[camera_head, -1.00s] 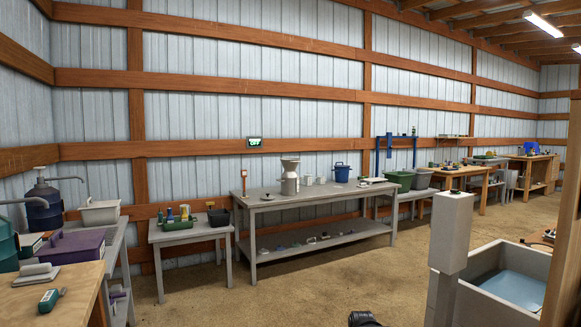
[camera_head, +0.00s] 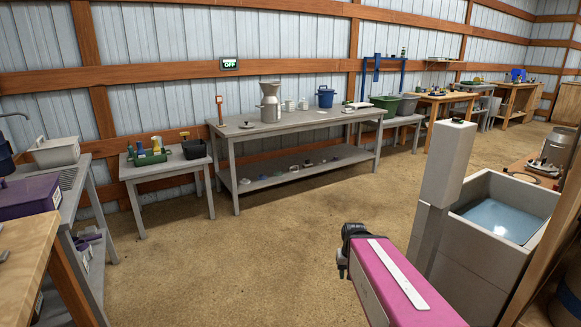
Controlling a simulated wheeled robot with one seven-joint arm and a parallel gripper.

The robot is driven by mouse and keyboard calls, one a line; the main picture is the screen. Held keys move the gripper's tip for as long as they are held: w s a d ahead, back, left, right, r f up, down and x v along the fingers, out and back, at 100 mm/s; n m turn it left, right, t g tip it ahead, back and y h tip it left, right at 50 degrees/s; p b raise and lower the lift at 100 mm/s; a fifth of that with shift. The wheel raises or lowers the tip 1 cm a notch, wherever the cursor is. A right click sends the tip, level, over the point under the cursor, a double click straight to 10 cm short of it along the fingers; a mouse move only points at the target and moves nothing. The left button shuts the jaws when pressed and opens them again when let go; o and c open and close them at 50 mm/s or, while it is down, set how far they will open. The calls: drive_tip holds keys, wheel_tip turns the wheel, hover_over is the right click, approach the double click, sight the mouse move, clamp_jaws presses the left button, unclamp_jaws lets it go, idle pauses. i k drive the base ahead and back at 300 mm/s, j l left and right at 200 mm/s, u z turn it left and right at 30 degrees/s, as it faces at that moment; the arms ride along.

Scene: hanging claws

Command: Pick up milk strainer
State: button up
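A wide grey funnel-shaped piece, which looks like the milk strainer (camera_head: 269,85), sits on top of the can. My gripper end (camera_head: 347,252) shows as a dark shape at the tip of my pink arm link, low in the view. It is above the floor, far from the strainer and the table. Its fingers are too dark and small to make out.
The long table (camera_head: 330,118) also holds white cups and a blue pot (camera_head: 325,96). A small table (camera_head: 130,172) with a green tray and black bin stands left. A water-filled basin (camera_head: 500,215) and grey post (camera_head: 447,165) are at right. The floor between is clear.

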sight(269, 86)
drive_tip(key=i, duration=2.1)
